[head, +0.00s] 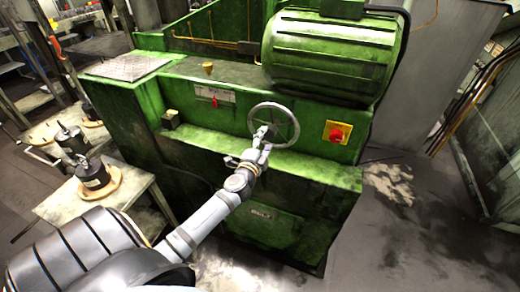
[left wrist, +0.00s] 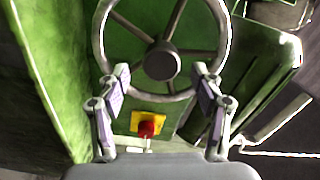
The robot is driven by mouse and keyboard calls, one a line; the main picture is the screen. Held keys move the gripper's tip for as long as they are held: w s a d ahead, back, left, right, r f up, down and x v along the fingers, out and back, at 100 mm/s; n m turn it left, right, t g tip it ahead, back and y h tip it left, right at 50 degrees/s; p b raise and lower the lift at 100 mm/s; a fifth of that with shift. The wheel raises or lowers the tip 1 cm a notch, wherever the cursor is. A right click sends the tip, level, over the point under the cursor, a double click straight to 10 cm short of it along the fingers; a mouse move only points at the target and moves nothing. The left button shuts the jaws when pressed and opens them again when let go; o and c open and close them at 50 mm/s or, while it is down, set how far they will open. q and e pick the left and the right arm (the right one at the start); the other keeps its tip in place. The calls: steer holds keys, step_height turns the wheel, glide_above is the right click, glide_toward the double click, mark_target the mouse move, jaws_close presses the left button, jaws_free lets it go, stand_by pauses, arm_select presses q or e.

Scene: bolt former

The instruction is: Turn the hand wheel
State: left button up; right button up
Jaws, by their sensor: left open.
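The grey metal hand wheel (head: 274,123) with its spokes and round hub is on the front of the green machine (head: 205,95). In the left wrist view the hand wheel (left wrist: 161,62) fills the upper middle. My left gripper (head: 265,135) is at the lower left part of the wheel in the head view. In the left wrist view my left gripper (left wrist: 160,78) is open, its two fingers apart on either side of the wheel's lower part. The rim and hub show between the fingertips. I cannot tell whether a finger touches the rim. My right gripper is not in view.
A red button on a yellow plate (head: 337,132) is right of the wheel; the button plate (left wrist: 148,121) also shows below the wheel in the wrist view. A large green motor (head: 330,55) overhangs above. A table (head: 120,195) with dark round parts stands at left. Floor at right is clear.

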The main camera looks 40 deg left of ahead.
arm_select(q)
steer(key=v, duration=0.7)
steer(key=shift+s, duration=0.4)
steer(key=shift+d, duration=0.1)
steer(key=s+a+f+n+g, duration=0.1)
steer(key=s+f+n+g, duration=0.3)
steer(key=f, duration=0.8)
steer(key=s+a+f+g, duration=0.1)
steer(key=s+f+g, duration=0.3)
steer(key=f, duration=0.9)
steer(key=s+a+f+n+g, duration=0.2)
steer(key=s+f, duration=0.4)
steer(key=f, duration=0.6)
steer(key=s+d+f+n+g+h, duration=0.1)
steer(key=s+d+f+n+g, duration=0.1)
steer(key=s+f, duration=0.3)
steer(key=s+d+f+n+g+h, duration=0.1)
steer(key=s+d+f, duration=0.3)
steer(key=s, duration=0.8)
steer(key=s+d+f+n+g+h, duration=0.1)
steer(key=s+d+f+n+g, duration=0.2)
steer(key=s+f, duration=0.5)
steer(key=shift+s+d, duration=0.45)
steer(key=shift+s, duration=0.35)
steer(key=shift+s, duration=0.1)
